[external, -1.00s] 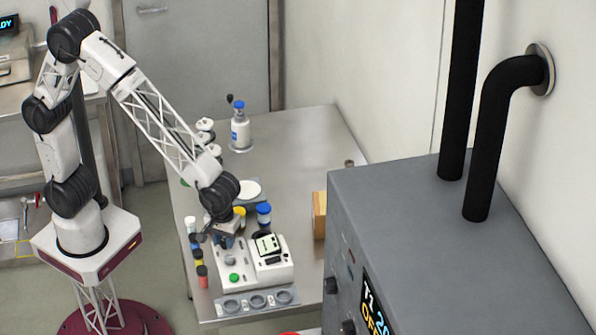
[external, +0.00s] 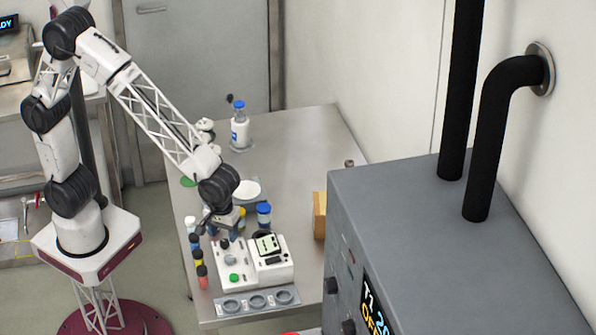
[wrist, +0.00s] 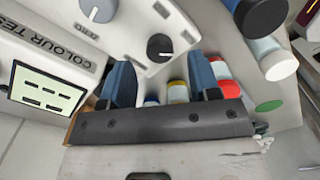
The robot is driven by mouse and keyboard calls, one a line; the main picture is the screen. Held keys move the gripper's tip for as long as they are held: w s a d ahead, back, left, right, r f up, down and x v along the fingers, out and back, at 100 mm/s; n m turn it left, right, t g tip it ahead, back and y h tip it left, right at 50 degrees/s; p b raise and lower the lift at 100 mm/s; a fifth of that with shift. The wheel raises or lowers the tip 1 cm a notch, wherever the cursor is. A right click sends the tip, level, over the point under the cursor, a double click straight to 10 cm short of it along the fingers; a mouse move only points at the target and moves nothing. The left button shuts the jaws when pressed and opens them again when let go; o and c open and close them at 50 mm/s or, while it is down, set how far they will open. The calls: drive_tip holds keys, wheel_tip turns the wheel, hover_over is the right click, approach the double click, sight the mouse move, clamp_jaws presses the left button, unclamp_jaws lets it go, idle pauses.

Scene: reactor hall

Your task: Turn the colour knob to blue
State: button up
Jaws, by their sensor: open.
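The white colour tester (external: 280,272) stands on the bench and carries a small lit screen (external: 267,245). In the wrist view its dark round knob (wrist: 160,47) has a pale pointer mark toward the lower right; the colour it points to cannot be read. A second, grey knob (wrist: 98,10) is at the top edge. My gripper (external: 222,235) is above the far left part of the tester. In the wrist view its two blue fingers (wrist: 160,72) are apart with nothing held between them, and the dark knob shows just beyond the gap.
Small capped vials (external: 199,262) stand close left of the tester. A blue-capped jar (external: 264,215) stands behind it. A grey tray with round wells (external: 258,302) lies in front. A large grey cabinet (external: 430,230) is at the right. The back of the bench has free room.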

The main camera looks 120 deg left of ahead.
sight(224, 241)
drive_tip(key=shift+r, duration=2.45)
drive_tip(key=shift+s+r, duration=0.1)
drive_tip(key=shift+s+d+r, duration=0.1)
drive_tip(key=shift+s+r, duration=0.1)
drive_tip(key=s+d+r+m+t, duration=0.1)
drive_tip(key=s+d+r+m, duration=0.1)
drive_tip(key=s+m, duration=0.4)
drive_tip(key=s+d+r+m, duration=0.2)
drive_tip(key=s+r+m, duration=0.2)
drive_tip(key=s, duration=1.1)
drive_tip(key=s+d+r+m+t, duration=0.1)
drive_tip(key=s+d+r+m, duration=0.1)
drive_tip(key=s+m, duration=0.8)
drive_tip(key=shift+s+r+t, duration=0.3)
drive_tip(key=shift+s+r, duration=0.3)
drive_tip(key=shift+r, duration=0.05)
drive_tip(key=shift+w, duration=0.1)
